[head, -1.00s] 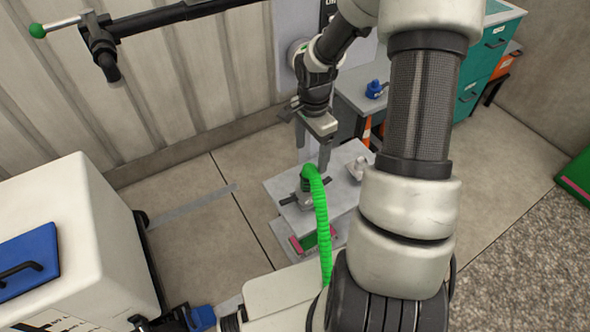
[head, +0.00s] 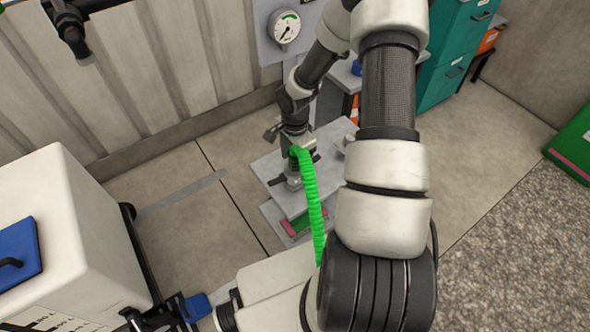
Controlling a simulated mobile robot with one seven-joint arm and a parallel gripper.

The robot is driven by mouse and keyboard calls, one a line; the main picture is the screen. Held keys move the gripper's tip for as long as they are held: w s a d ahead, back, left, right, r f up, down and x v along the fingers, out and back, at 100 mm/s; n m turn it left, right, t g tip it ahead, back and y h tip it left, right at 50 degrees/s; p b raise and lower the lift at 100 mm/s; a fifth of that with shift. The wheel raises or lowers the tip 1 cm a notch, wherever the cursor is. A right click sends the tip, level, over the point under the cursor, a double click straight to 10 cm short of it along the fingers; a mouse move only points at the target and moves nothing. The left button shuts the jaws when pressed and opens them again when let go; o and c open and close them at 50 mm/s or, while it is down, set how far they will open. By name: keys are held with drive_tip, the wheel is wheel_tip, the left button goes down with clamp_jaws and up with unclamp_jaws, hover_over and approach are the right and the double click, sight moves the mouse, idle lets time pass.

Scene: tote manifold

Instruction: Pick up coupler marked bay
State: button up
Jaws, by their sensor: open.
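A dark coupler (head: 292,180) with a bright green coiled hose (head: 311,195) rising from its top sits on the grey stand's upper plate (head: 275,165). Any marking on it is too small to read. My gripper (head: 291,155) is low over the stand, right at the coupler and the hose's top end. Its fingers are partly hidden by the hose and blend with the coupler. It is open, and I cannot tell whether the fingers touch the coupler.
A small light fitting (head: 343,142) lies near the plate's right edge. A white tank (head: 75,230) with a blue lid panel stands at left. A pressure gauge (head: 286,27) hangs on the wall behind. Teal drawers (head: 452,60) stand at the back right.

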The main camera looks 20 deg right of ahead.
wheel_tip(320, 180, down, 3)
drive_tip(key=shift+r, duration=0.15)
